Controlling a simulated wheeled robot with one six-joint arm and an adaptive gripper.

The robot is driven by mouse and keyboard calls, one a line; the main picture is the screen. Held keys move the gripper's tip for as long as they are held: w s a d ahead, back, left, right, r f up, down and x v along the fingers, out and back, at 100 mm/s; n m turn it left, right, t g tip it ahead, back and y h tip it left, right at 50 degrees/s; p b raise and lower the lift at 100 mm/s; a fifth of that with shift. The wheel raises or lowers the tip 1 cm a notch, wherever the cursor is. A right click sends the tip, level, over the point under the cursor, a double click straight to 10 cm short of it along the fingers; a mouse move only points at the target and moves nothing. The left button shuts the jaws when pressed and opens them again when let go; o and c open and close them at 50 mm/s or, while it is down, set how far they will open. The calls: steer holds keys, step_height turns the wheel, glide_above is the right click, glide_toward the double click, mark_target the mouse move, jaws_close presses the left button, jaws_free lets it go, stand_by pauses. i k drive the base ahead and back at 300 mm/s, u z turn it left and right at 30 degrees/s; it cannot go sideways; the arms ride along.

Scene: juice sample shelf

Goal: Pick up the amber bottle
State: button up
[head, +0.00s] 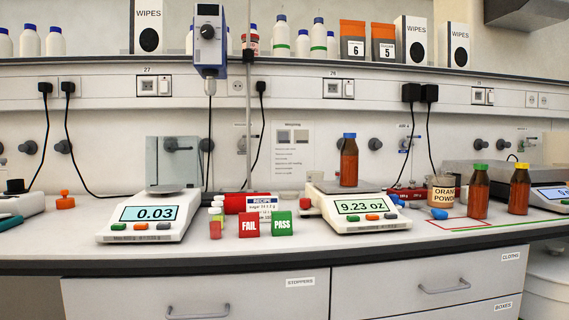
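Three amber-brown bottles show in the head view. One amber bottle with a blue cap (349,162) stands upright on the pan of the right-of-centre scale (366,208), whose display reads 9.23 oz. A second amber bottle with a green cap (478,195) stands upright on the bench at the right. A third amber bottle with a yellow cap (519,192) stands upright just right of it, near another scale cut off by the frame edge. My gripper is not in view.
A scale reading 0.03 (150,222) stands at left. Red FAIL (249,225) and green PASS (283,222) blocks sit between the scales. An orange powder jar (441,192) stands left of the green-capped bottle. A red outline (460,225) marks bare bench. A shelf (300,66) runs above.

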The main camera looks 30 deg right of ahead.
mark_target(350, 151)
steer(key=u, duration=2.2)
steer(key=k, duration=1.6)
steer(key=z, duration=2.25)
